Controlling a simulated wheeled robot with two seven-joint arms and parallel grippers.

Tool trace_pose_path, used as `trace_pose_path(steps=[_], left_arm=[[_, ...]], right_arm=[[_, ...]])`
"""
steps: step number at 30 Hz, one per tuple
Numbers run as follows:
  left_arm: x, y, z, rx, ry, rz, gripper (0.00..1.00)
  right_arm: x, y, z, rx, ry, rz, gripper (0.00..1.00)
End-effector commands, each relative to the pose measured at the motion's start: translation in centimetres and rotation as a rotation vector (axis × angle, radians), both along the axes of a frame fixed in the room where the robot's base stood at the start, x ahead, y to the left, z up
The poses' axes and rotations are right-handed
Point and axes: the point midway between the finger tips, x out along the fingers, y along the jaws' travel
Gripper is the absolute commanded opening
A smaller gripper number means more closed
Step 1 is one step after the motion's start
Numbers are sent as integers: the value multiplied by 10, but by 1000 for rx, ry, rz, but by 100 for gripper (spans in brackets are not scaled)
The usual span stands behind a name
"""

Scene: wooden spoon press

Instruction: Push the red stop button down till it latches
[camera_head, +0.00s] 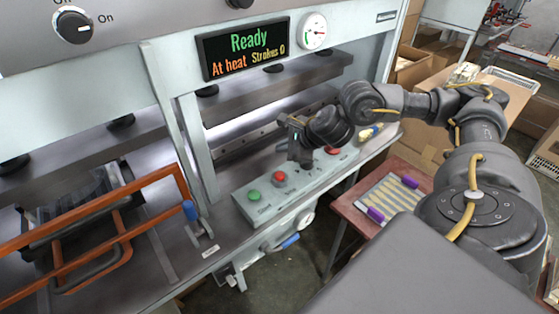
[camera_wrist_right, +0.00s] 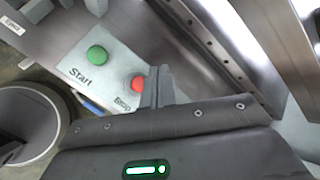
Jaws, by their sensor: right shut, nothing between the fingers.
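The red stop button (camera_head: 279,177) sits on the pale control panel (camera_head: 262,212), to the right of the green start button (camera_head: 254,196). In the right wrist view the red button (camera_wrist_right: 138,84) and green button (camera_wrist_right: 97,58) show clearly, and the finger covers part of the "Stop" label. My right gripper (camera_head: 301,160) is shut and empty, pointing down just right of the red button in the head view. Its fingers (camera_wrist_right: 160,86) appear right beside the button in the wrist view; I cannot tell whether they touch it. My left gripper is out of view.
The display (camera_head: 244,48) reads Ready, At heat, Strokes 0. Another red control (camera_head: 333,151) is farther right on the panel. An orange frame (camera_head: 90,235) and blue-tipped lever (camera_head: 191,212) stand at left. A red side table (camera_head: 385,197) holds light sticks.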

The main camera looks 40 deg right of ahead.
Motion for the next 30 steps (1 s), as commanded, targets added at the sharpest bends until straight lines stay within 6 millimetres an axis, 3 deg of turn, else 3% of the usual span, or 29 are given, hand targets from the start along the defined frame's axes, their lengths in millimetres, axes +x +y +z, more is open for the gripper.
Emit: trace_pose_path(steps=[15, 30], left_arm=[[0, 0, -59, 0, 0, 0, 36], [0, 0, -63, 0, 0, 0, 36]], right_arm=[[0, 0, -70, -1, 0, -1, 0], [0, 0, -73, -1, 1, -1, 0]])
